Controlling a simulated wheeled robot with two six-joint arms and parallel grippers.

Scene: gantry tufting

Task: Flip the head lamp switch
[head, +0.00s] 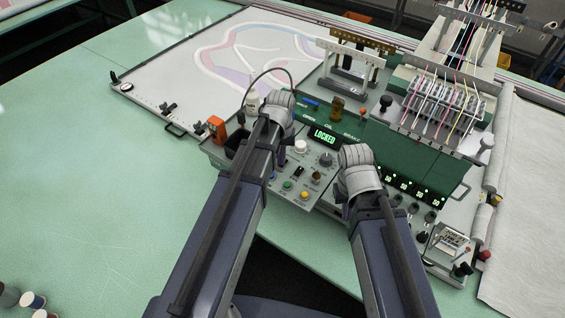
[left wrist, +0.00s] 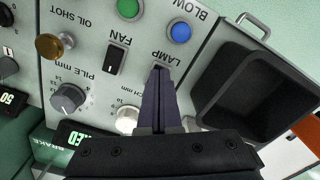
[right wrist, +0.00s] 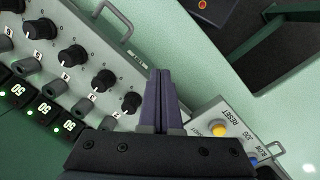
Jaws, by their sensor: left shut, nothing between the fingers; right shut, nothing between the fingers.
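The control panel (left wrist: 90,105) fills much of the left wrist view. My left gripper (left wrist: 160,72) is shut and empty, its fingertips right at the LAMP label. The lamp switch itself is hidden behind the fingers, and I cannot tell whether they touch it. The similar black FAN switch (left wrist: 114,58) stands to the left of the fingers. In the head view the panel (head: 290,193) lies under my left wrist.
A green button (left wrist: 128,8), a blue BLOW button (left wrist: 180,32), a brass OIL SHOT button (left wrist: 50,46) and a white knob (left wrist: 127,119) surround the switches. An open black bin (left wrist: 205,92) adjoins the panel. A display reads LOCKED (head: 325,135). The table (head: 90,185) is mostly clear at left.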

